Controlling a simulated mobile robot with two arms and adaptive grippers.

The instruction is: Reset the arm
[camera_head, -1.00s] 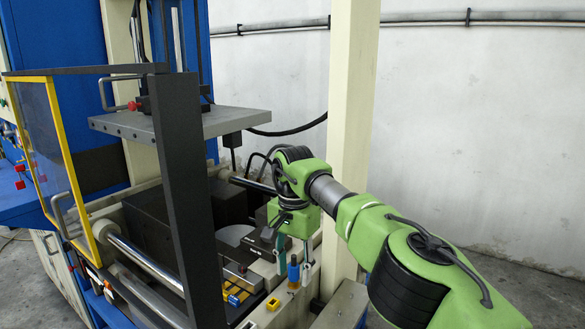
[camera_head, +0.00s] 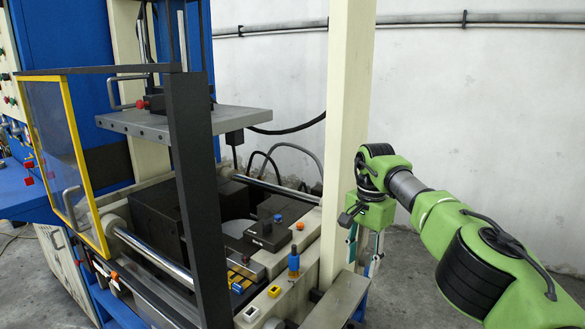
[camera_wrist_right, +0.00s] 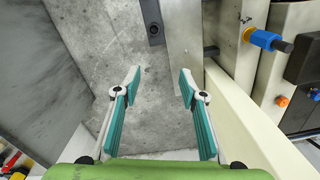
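My right arm comes in from the right in the head view, green with dark joints. Its right gripper (camera_head: 362,250) hangs down to the right of the press's cream post (camera_head: 346,130), clear of the machine bed. In the wrist view the two teal-padded fingers of the right gripper (camera_wrist_right: 160,92) stand wide apart with nothing between them. Grey floor and a grey metal bar (camera_wrist_right: 182,40) show beyond them. My left gripper is in neither view.
The press bed (camera_head: 300,262) holds a blue and orange fitting (camera_head: 293,262) and a black block (camera_head: 268,236). A grey plate (camera_head: 185,122) hangs above. A yellow-framed guard door (camera_head: 75,150) stands left. The wall (camera_head: 480,110) and floor at right are clear.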

